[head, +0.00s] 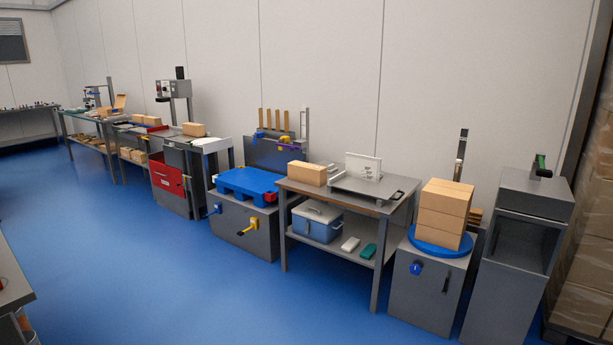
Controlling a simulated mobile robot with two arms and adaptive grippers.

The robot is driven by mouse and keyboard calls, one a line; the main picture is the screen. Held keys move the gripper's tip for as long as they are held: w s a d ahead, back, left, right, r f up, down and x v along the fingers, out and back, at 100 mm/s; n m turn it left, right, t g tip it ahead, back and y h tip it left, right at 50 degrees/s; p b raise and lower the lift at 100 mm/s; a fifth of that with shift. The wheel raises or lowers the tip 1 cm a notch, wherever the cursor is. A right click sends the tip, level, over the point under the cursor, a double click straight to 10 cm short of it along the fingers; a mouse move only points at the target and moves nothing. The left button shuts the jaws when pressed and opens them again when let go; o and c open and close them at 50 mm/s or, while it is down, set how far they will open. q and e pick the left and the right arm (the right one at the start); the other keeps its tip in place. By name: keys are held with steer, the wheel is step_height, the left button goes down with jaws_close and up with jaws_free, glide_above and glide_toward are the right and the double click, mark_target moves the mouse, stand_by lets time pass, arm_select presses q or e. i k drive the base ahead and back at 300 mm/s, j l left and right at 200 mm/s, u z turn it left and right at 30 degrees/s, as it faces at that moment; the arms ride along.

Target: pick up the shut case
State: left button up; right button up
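Several shut brown boxes are in the head view, and I cannot tell which one is the shut case. One box (307,173) lies on the left end of the grey table (352,200). Another box (194,129) sits on the packing bench to the left. Several more boxes (445,210) are stacked on a blue round turntable (440,243) at the right. A box with raised flaps (119,103) stands open on the far left bench. Neither of my grippers is in view.
A blue and grey lidded bin (318,222) stands on the table's lower shelf. A blue pallet-like tray (245,184) lies on a grey cabinet. A tall grey machine (515,245) stands at the right, near wrapped stacked cartons (590,230). The blue floor in front (170,270) is clear.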

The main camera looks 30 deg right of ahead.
mark_target(306, 174)
steer(key=i+l+z, duration=0.2)
steer(key=i, duration=0.4)
steer(key=i+z, duration=0.15)
steer(key=i, duration=1)
steer(key=i+z, duration=0.15)
steer(key=i, duration=1.05)
steer(key=i+j+z, duration=0.1)
steer(key=i+z, duration=0.35)
steer(key=i+j+z, duration=0.25)
steer(key=i+z, duration=0.2)
steer(key=i+j+z, duration=0.3)
steer(key=z, duration=0.15)
steer(key=i+j+z, duration=0.3)
steer(key=j+z, duration=0.15)
steer(key=j, duration=0.2)
